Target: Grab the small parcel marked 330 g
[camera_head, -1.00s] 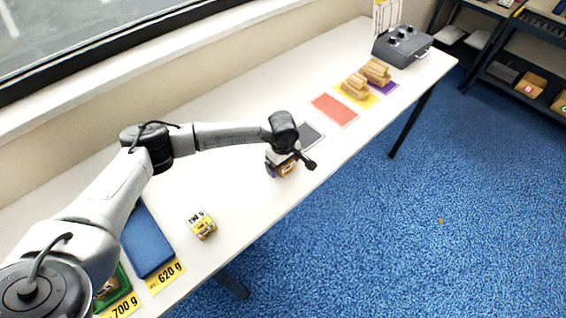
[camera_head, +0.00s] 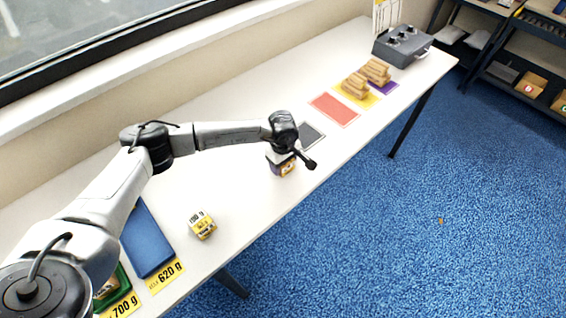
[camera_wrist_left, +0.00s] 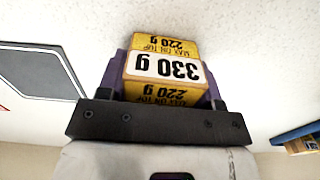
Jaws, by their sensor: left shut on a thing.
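The small parcel marked 330 g (camera_wrist_left: 164,68) is yellow with a white label, and its print reads upside down in the left wrist view. Smaller print on its yellow faces reads "220 g" and "max on top". My left gripper (camera_wrist_left: 165,75) is shut on it, with purple fingers along both sides. In the head view, the parcel (camera_head: 287,169) shows low under my left wrist, partly hidden by the gripper (camera_head: 282,164). I cannot tell whether it touches the table. My right gripper is not in view.
Another small yellow parcel (camera_head: 202,225) stands on the white table (camera_head: 240,215), nearer me. A blue pad (camera_head: 148,240) with a 620 g label and a green tray (camera_head: 122,284) lie near left.

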